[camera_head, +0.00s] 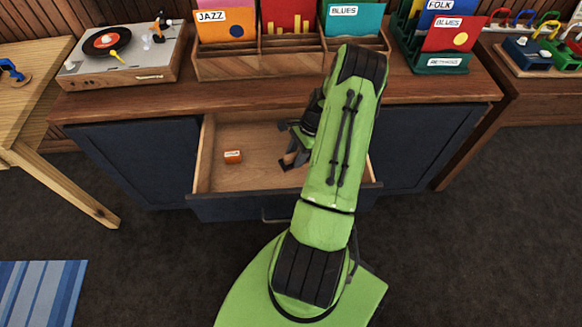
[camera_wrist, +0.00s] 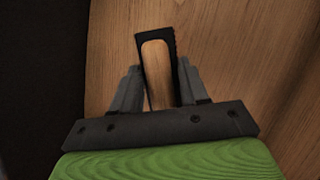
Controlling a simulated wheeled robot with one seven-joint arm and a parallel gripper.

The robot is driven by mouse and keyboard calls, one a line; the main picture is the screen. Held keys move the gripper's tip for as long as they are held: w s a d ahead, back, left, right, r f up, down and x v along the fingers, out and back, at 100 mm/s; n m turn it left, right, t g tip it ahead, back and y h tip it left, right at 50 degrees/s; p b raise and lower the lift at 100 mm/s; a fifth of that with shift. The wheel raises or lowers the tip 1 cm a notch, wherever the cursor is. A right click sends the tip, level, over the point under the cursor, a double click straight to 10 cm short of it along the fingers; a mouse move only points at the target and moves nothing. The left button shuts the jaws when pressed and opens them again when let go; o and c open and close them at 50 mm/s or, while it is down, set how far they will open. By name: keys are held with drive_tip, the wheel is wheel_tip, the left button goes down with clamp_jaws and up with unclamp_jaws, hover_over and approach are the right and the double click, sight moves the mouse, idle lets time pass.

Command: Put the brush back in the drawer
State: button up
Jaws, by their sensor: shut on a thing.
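The drawer (camera_head: 225,182) is pulled open below the counter, with a bare wooden floor in most of it. My gripper (camera_head: 291,160) is over or inside the drawer, right of its middle, in the head view. In the wrist view my gripper (camera_wrist: 158,92) is shut on the brush (camera_wrist: 157,68), which has a wooden back and a dark edge. The drawer's wood lies behind the brush there. I cannot tell whether the brush touches the drawer floor. My arm hides the right part of the drawer.
The counter (camera_head: 150,103) above holds a record player (camera_head: 120,55) and a wooden record crate (camera_head: 225,68). A green record rack (camera_head: 440,62) stands at right.

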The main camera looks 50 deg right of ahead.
sight(295, 171)
wheel_tip(295, 171, down, 6)
drive_tip(key=shift+r+b, duration=0.25)
drive_tip(key=shift+b, duration=0.4)
drive_tip(key=shift+w, duration=0.1)
drive_tip(key=o, duration=1)
